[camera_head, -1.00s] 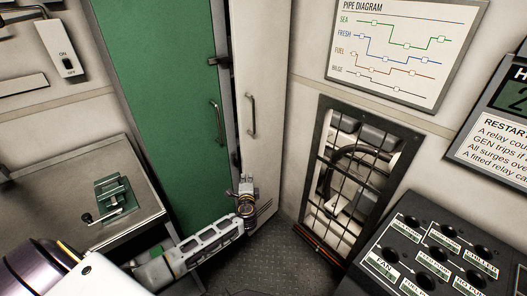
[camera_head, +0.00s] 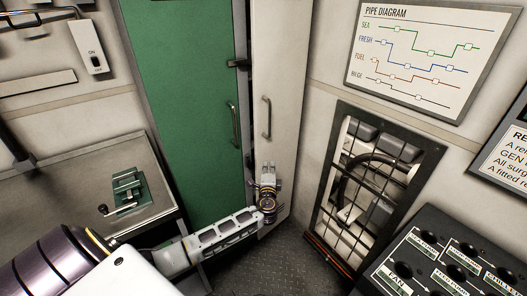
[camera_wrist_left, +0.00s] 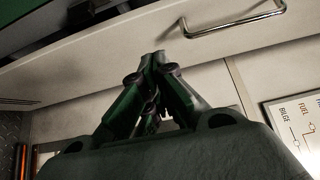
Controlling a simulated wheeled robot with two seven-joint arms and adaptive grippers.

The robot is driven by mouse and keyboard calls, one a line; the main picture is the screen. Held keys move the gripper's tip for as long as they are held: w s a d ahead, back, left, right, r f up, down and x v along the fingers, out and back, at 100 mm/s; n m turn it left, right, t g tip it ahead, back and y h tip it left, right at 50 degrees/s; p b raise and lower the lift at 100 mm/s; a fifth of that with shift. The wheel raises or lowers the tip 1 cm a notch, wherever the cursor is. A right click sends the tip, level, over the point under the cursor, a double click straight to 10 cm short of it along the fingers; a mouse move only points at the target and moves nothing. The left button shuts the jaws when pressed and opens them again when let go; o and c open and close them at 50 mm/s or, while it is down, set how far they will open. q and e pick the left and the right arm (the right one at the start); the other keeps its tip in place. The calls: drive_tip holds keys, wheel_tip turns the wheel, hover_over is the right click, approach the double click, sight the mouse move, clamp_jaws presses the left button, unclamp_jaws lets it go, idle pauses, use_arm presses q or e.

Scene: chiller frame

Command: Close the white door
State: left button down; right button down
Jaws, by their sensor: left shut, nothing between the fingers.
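The white door (camera_head: 280,75) is a tall narrow panel with a metal bar handle (camera_head: 266,117). It stands to the right of a green panel (camera_head: 180,90), with a narrow dark gap and a black latch (camera_head: 238,63) between them. My left gripper (camera_head: 268,166) is shut and empty in front of the door's lower part, below the handle. In the left wrist view its fingertips (camera_wrist_left: 158,58) point at the pale door face (camera_wrist_left: 110,62), left of the handle (camera_wrist_left: 235,20). I cannot tell whether they touch it. My right gripper is not in view.
A counter (camera_head: 75,190) with a small green crank device (camera_head: 128,190) is at the left. A dark barred grille (camera_head: 372,185) and a sloped switch panel (camera_head: 445,255) are at the right. A pipe diagram (camera_head: 430,55) hangs above. A patch of dark floor (camera_head: 285,265) shows below the door.

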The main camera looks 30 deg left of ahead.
use_arm(q)
approach(263, 144)
drive_tip(key=shift+w+d, duration=0.65)
drive_tip(key=shift+d, duration=0.85)
drive_tip(key=shift+w+a+p, duration=0.2)
drive_tip(key=shift+w+a, duration=0.35)
drive_tip(key=shift+a, duration=0.3)
drive_tip(key=shift+w+a+p, duration=0.2)
drive_tip(key=shift+w+a, duration=0.35)
drive_tip(key=shift+a, duration=0.3)
drive_tip(key=shift+w+a+p, duration=0.2)
drive_tip(key=shift+w+a, duration=0.35)
drive_tip(key=shift+a, duration=0.3)
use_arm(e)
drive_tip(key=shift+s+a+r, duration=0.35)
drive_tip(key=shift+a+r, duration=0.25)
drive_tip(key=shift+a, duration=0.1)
use_arm(q)
drive_tip(key=shift+a, duration=0.15)
